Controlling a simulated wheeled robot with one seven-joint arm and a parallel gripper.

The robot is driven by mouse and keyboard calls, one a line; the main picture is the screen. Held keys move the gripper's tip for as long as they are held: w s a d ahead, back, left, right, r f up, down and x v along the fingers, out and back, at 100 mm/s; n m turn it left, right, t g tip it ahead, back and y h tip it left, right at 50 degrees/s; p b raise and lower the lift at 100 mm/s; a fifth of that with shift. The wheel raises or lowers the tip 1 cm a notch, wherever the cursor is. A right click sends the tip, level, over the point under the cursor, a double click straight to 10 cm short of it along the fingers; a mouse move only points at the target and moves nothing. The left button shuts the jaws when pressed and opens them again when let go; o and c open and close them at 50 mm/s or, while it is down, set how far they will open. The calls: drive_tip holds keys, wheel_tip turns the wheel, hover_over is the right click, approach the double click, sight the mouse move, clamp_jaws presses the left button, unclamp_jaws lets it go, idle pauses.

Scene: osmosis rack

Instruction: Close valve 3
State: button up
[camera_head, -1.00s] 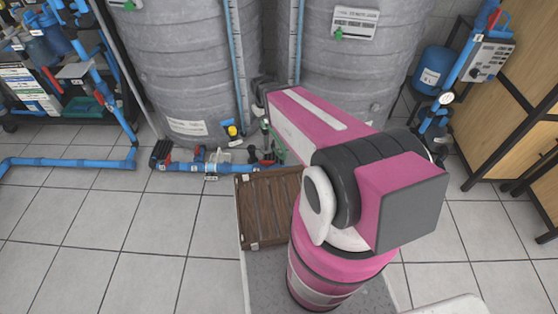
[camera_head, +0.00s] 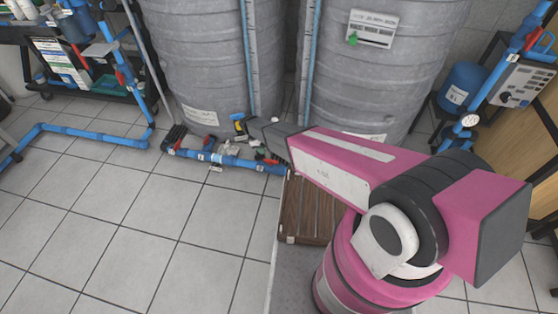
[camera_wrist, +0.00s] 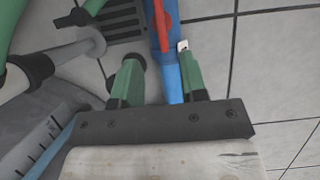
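A low blue pipe (camera_head: 235,161) with red-handled valves runs along the floor in front of the grey tanks. One red handle (camera_head: 210,143) shows left of my arm's end. In the wrist view a red lever (camera_wrist: 162,28) lies along the blue pipe (camera_wrist: 173,80), just beyond my fingertips. A small white tag (camera_wrist: 183,45) is beside the right fingertip. I cannot read which valve is number 3. My gripper (camera_wrist: 160,76) has two green fingers, apart, with the pipe showing between them. It appears to hold nothing. In the head view my arm mostly hides the gripper.
Large grey tanks (camera_head: 200,60) stand close behind the pipe. A brown slatted board (camera_head: 309,210) lies right of the pipe. A blue pipe run (camera_head: 85,133) crosses the floor at left. A rack with a gauge (camera_head: 470,120) stands at right. The tiled floor at front left is clear.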

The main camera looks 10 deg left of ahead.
sight(271, 160)
drive_tip(key=x, duration=1)
drive_tip(key=shift+d+f, duration=0.1)
drive_tip(key=shift+f, duration=0.2)
clamp_jaws()
